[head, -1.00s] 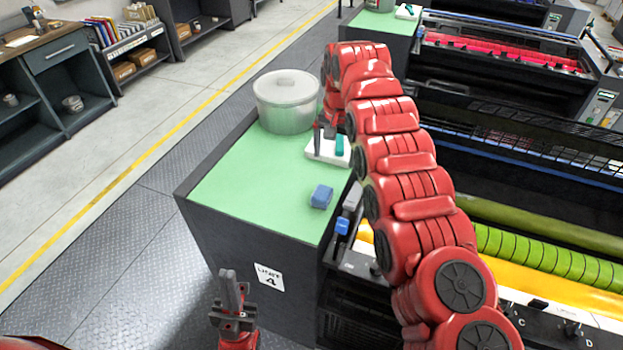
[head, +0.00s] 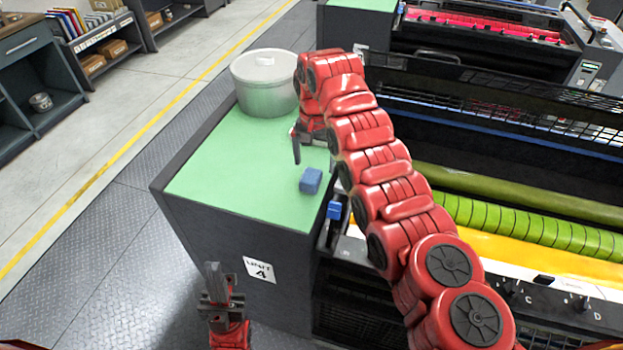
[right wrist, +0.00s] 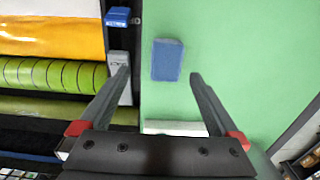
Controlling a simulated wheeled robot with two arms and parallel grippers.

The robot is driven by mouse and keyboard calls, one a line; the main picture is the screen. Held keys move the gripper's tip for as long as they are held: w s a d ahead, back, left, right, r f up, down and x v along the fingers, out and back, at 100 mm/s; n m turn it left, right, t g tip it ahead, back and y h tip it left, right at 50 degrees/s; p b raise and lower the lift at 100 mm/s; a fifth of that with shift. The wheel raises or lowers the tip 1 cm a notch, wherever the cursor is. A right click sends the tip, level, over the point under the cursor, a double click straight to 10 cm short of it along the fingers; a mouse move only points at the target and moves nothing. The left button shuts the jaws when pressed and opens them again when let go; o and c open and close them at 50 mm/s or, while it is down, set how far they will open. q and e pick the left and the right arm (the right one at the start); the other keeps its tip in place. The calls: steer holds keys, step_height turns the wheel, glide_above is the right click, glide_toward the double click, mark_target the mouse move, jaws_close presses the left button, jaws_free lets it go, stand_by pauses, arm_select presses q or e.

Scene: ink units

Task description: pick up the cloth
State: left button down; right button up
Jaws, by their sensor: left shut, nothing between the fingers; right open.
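The cloth (head: 311,180) looks like a small blue folded block lying on the green top of the unit. It also shows in the right wrist view (right wrist: 167,60), just ahead of and between the fingertips. My right gripper (right wrist: 160,74) is open and empty above the green top, its fingers pointing at the cloth without visibly touching it. In the head view one of its dark fingers shows behind the cloth; the rest is partly hidden by my arm. My left gripper (head: 214,270) is shut and empty, low in front of the unit.
A grey lidded pot (head: 266,84) stands at the back of the green top (head: 225,165). A white pad (right wrist: 175,128) lies under the right gripper, mostly hidden. A blue knob or clip (head: 334,210) sits on the machine's edge, right of the cloth. The green top's left side is clear.

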mark_target(311, 176)
steer(key=shift+w+a+f, duration=0.1)
steer(key=shift+w+f, duration=0.05)
steer(key=shift+f, duration=0.3)
steer(key=shift+w+a+f+p, duration=0.15)
steer(key=shift+f+p, duration=0.15)
steer(key=shift+p, duration=0.2)
steer(key=f+p, duration=0.1)
steer(key=f, duration=0.1)
steer(key=f+p, duration=0.1)
steer(key=shift+s+a+f+p, duration=0.2)
steer(key=shift+s+a+p, duration=0.05)
steer(key=shift+p, duration=0.1)
steer(key=shift+f, duration=0.4)
steer(key=shift+w+f, duration=0.1)
steer(key=shift+f, duration=0.1)
steer(key=c, duration=1.4)
steer(key=shift+c, duration=0.2)
